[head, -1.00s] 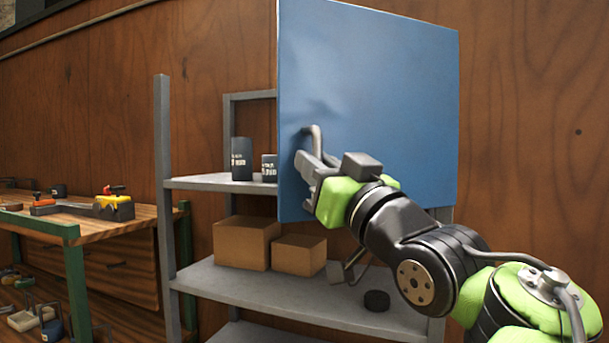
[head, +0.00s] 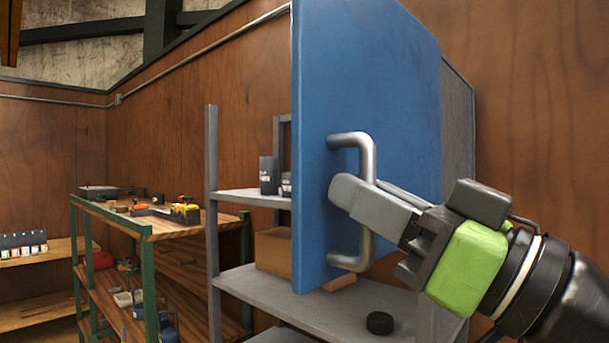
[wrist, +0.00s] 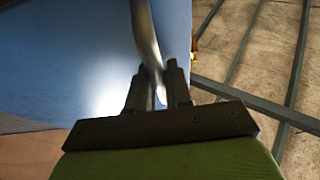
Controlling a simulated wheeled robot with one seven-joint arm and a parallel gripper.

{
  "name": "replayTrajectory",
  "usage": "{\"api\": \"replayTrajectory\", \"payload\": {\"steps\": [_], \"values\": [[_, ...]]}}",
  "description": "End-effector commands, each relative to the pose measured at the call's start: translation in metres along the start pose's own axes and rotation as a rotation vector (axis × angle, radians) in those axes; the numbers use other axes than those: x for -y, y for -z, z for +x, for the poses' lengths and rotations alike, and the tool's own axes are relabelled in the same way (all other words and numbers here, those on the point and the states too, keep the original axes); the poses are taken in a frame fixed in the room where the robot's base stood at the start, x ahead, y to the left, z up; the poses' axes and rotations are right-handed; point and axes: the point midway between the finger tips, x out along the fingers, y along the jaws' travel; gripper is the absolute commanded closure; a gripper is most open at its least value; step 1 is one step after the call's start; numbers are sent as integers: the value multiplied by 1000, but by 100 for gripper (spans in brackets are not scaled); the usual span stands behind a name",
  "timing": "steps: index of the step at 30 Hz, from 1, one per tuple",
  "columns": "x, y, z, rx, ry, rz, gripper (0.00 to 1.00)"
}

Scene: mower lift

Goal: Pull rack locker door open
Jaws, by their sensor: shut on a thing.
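The blue locker door (head: 385,90) stands in front of the grey rack in the head view, with its left edge toward me. A grey locker side (head: 457,120) shows behind its right edge. A silver U-shaped handle (head: 353,142) is fixed upright near the door's left edge. My gripper (head: 345,190) is shut on the handle's vertical bar, reaching in from the right. In the wrist view the two fingers (wrist: 158,88) close on the handle bar (wrist: 146,40), with the blue door (wrist: 75,60) to the left.
The grey rack (head: 212,200) holds dark cans (head: 268,175), a cardboard box (head: 274,250) and a black round puck (head: 380,323). A green-framed workbench (head: 148,270) with tools stands to the left. Wood-panelled walls (head: 535,120) lie behind.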

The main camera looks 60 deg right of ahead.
Motion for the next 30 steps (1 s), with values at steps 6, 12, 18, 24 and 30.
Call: {"api": "replayTrajectory", "payload": {"steps": [6, 12, 18, 24, 30], "values": [[-6, 16, -28, 2, 89, 38, 100], [-9, 20, -43, 4, 130, 55, 100], [-10, 21, -48, 4, 141, 58, 100], [-10, 21, -48, 2, 141, 58, 100], [-10, 21, -48, 2, 141, 58, 75]]}}
